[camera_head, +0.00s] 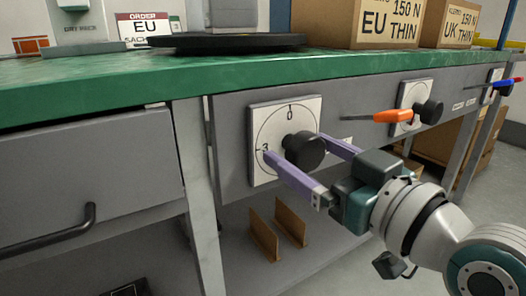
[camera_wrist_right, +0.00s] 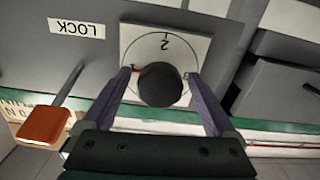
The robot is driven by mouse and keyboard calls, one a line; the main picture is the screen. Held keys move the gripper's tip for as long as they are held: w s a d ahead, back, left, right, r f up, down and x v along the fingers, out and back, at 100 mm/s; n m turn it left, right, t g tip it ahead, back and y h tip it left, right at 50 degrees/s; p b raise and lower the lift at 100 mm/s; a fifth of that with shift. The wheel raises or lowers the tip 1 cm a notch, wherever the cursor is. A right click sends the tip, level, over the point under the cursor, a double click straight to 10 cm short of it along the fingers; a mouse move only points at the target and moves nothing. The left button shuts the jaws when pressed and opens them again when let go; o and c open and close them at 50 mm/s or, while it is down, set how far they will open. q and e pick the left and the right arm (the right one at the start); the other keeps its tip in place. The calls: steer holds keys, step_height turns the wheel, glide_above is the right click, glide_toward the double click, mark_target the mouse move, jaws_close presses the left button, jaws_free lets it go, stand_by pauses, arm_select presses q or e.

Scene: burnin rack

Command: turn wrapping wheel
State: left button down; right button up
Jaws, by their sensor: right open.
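A black round wheel (camera_head: 304,150) sticks out from a square white dial plate (camera_head: 270,118) on the grey bench front. The plate carries a circle and numbers; 0 shows at the top and 3 at the left. In the right wrist view the wheel (camera_wrist_right: 160,84) sits between my fingers, with a 2 and a red mark visible on the plate (camera_wrist_right: 175,45). My right gripper (camera_head: 297,148) is open, its purple fingers on either side of the wheel. I cannot tell whether they touch it. My left gripper is not in view.
An orange-handled lever (camera_head: 392,116) and a second dial (camera_head: 408,93) lie to the right, with a blue-and-red handle (camera_head: 505,85) beyond. A green benchtop (camera_head: 120,78) with cartons (camera_head: 375,25) is above. A drawer handle (camera_head: 50,232) is at left.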

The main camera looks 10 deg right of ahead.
steer(key=c, duration=1.3)
steer(key=shift+r+m+p, duration=0.15)
steer(key=shift+m+p, duration=0.15)
steer(key=shift+p, duration=0.15)
steer(key=shift+c, duration=0.2)
steer(key=o, duration=1.3)
steer(key=shift+o, duration=0.2)
steer(key=p+v, duration=0.3)
steer(key=v, duration=0.7)
steer(key=shift+p, duration=0.3)
